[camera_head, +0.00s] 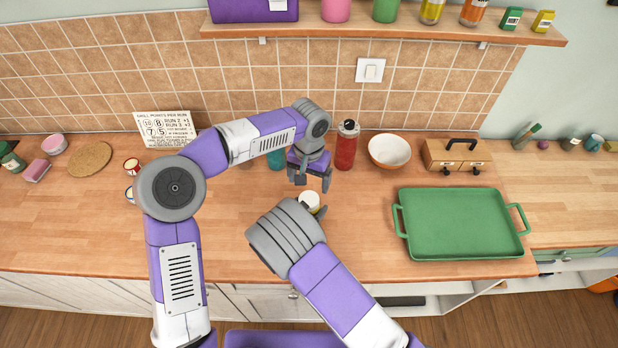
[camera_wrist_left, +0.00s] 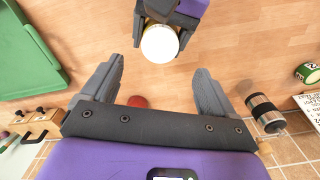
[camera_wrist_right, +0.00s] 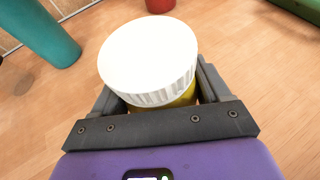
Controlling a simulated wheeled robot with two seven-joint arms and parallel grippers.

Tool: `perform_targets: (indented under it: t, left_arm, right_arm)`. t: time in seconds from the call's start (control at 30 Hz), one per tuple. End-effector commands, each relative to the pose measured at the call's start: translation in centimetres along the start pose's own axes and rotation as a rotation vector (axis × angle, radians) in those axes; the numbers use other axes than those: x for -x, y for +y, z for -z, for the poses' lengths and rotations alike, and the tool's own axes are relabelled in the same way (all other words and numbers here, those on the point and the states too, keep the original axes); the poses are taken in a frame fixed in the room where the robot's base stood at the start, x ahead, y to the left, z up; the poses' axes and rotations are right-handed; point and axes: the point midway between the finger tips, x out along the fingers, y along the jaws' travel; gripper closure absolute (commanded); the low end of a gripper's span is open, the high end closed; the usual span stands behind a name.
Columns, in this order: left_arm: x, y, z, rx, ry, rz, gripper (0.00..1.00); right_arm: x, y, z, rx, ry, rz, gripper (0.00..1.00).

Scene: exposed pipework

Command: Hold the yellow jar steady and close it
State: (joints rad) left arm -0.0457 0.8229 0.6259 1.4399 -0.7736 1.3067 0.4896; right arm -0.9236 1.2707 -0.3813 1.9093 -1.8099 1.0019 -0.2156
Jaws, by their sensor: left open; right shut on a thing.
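The yellow jar (camera_wrist_right: 184,98) stands upright on the counter between the fingers of my right gripper (camera_wrist_right: 160,90), which is shut on it. A white ribbed lid (camera_wrist_right: 148,52) sits on top of the jar; whether it is tight I cannot tell. The lid also shows in the left wrist view (camera_wrist_left: 159,44) and in the head view (camera_head: 309,201), where my right wrist hides part of the jar. My left gripper (camera_head: 312,185) is open and empty, just behind the jar and apart from it, fingers pointing down.
A red bottle (camera_head: 346,146), a white bowl (camera_head: 389,151) and a teal cylinder (camera_wrist_right: 42,30) stand behind. Small tins (camera_head: 132,166) stand left. The counter around the jar is clear.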

Motion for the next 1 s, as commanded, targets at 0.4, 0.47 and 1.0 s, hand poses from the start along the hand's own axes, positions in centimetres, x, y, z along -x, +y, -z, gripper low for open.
perform_targets:
  t: [0.4, 0.47, 1.0]
  left_arm:
    - [-4.2, 0.0, -0.1, -0.002, -0.004, 0.000, 0.12]
    - [-5.1, 0.0, -0.1, -0.001, -0.004, -0.002, 0.12]
    - [-8.0, 0.0, 0.0, -0.002, 0.001, 0.000, 0.12]
  right_arm:
    - [0.0, 0.0, 0.0, -0.001, -0.001, 0.000, 1.00]
    - [0.0, 0.0, 0.0, -0.001, -0.001, 0.000, 1.00]
    - [0.0, 0.0, 0.0, 0.000, -0.001, 0.000, 1.00]
